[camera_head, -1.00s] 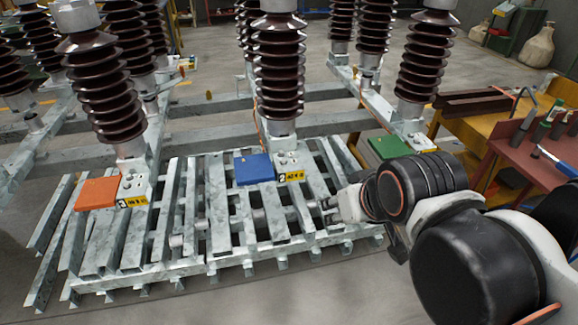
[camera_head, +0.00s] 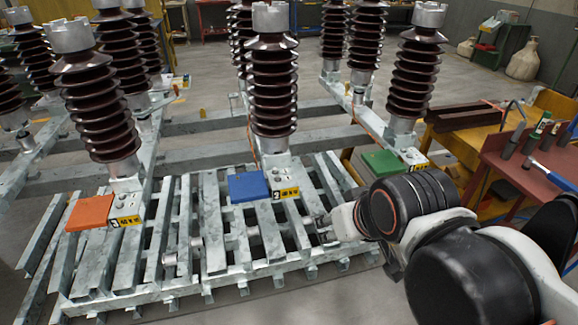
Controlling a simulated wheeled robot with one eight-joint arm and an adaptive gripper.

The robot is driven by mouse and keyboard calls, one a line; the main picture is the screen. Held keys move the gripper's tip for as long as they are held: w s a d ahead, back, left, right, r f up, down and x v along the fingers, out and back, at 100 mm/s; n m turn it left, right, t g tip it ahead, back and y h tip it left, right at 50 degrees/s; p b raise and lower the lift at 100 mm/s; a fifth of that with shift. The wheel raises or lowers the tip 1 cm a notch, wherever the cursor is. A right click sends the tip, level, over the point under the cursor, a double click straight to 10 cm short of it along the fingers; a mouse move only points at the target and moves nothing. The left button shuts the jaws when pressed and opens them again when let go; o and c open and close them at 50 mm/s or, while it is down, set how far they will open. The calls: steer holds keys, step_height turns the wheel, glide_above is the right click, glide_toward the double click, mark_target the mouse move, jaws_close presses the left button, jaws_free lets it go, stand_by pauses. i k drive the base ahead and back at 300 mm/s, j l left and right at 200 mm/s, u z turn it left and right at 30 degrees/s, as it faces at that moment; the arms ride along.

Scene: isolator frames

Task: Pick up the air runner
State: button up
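I cannot tell for sure which thing is the air runner. Several small tools, with dark, green and blue parts, are on the red-brown workbench (camera_head: 521,172) at the right edge; they are too small to name. My gripper (camera_head: 322,226) is at the end of my arm, low right of centre, over the galvanized steel frame bars.
Tall brown ribbed insulators (camera_head: 272,85) stand on the steel frame (camera_head: 213,225). Orange (camera_head: 90,213), blue (camera_head: 249,186) and green (camera_head: 384,163) plates sit at their bases. Dark red beams (camera_head: 465,114) lie left of the workbench. Open floor (camera_head: 340,300) lies in front.

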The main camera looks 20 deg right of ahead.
mark_target(554, 177)
steer(key=z, duration=2.15)
steer(key=i+j+z, duration=0.3)
steer(key=i+j, duration=1.45)
